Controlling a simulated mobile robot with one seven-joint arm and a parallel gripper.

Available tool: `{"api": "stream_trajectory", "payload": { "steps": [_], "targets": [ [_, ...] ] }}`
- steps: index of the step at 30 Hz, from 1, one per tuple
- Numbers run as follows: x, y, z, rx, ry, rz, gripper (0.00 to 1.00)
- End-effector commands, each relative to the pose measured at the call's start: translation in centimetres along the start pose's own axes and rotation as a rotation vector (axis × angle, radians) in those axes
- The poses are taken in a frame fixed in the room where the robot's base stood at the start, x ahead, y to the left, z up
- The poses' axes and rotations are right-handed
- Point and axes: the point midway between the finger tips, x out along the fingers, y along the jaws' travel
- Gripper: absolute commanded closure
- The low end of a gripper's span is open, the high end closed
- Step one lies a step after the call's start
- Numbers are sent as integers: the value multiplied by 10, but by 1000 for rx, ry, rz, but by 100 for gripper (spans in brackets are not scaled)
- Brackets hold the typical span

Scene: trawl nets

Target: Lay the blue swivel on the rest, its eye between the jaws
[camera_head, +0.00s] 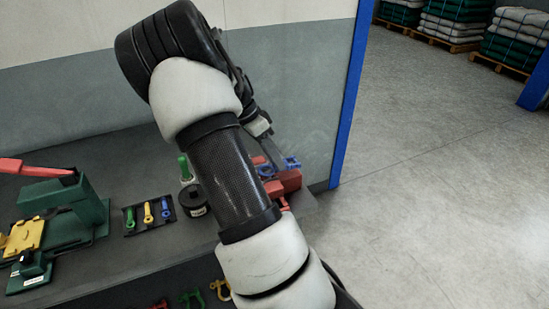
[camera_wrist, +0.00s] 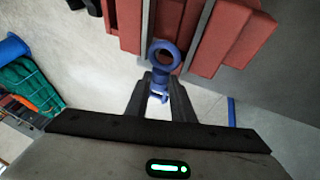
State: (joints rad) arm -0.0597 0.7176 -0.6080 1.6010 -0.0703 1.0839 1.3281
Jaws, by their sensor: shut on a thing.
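The blue swivel (camera_wrist: 163,57) is in my gripper (camera_wrist: 160,82) in the wrist view, with its round eye pointing away from the fingers. My gripper is shut on its shank. The eye lines up with the mouth of the gap between the red vise's jaws (camera_wrist: 236,38); I cannot tell its height against them. In the head view the red vise (camera_head: 288,184) sits at the bench's right end, partly behind my arm. Blue parts (camera_head: 291,162) show just above it; I cannot tell which belong to the swivel. The rest is not clearly visible.
A black tray (camera_head: 132,232) with green, yellow and blue pieces lies left of my arm, beside a round black weight (camera_head: 194,203). A green fixture (camera_head: 84,212) with a red lever stands further left. A blue post (camera_head: 352,90) rises behind the vise. Open floor lies right.

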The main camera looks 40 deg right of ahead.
Motion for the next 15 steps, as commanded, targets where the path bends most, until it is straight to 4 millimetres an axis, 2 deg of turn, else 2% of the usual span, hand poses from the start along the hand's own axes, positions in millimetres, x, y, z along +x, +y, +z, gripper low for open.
{"api": "stream_trajectory", "payload": {
  "steps": [15],
  "targets": [
    [10,-3,4,0,1,-1,100]
  ]
}}
